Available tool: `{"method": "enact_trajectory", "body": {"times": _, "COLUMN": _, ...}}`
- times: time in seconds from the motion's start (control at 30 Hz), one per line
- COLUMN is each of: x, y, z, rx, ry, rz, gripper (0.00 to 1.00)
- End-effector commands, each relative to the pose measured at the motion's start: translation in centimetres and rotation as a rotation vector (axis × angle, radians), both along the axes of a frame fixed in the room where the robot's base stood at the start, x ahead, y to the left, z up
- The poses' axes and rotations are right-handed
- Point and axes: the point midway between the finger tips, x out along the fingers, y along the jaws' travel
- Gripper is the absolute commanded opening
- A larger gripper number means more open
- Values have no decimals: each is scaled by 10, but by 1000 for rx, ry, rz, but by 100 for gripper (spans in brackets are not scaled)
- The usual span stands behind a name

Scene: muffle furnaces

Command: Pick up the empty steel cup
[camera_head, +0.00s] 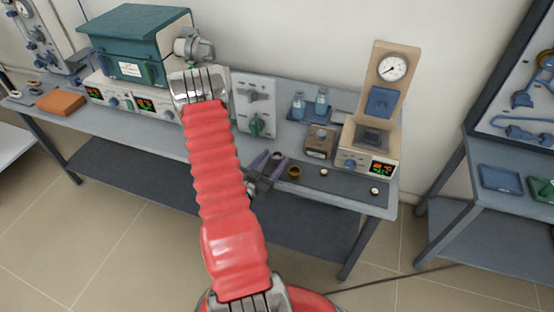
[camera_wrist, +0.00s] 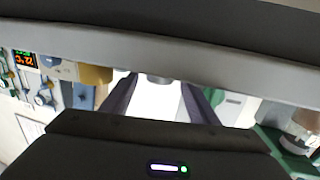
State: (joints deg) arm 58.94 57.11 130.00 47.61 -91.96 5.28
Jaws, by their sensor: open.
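A small grey round cup (camera_head: 279,155), which looks like the steel cup, stands on the bench at the far end of my gripper. Its inside is too small to make out. My gripper (camera_head: 268,159) is open, with two purple fingers pointing toward the back of the bench. In the wrist view the fingers of my gripper (camera_wrist: 160,98) stand apart with a bright gap between them. A grey rounded thing (camera_wrist: 159,79), probably the cup, shows between them, partly hidden by a grey band. I cannot tell whether the fingers touch it.
A brown cup (camera_head: 294,173) stands just right of my gripper. Two small white-topped pieces (camera_head: 324,173) (camera_head: 375,191) lie farther right on the dark mat. A beige device with a gauge (camera_head: 372,150), a small brown box (camera_head: 320,142) and blue bottles (camera_head: 298,106) stand behind. A teal furnace (camera_head: 138,45) stands left.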

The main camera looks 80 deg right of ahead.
Motion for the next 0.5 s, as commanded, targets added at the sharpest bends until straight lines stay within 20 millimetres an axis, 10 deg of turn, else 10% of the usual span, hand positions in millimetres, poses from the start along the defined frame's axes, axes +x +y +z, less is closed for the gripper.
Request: {"method": "enact_trajectory", "body": {"times": 0.5, "x": -9, "y": -28, "z": -1, "rx": 0, "ry": 1, "rz": 1, "gripper": 54}}
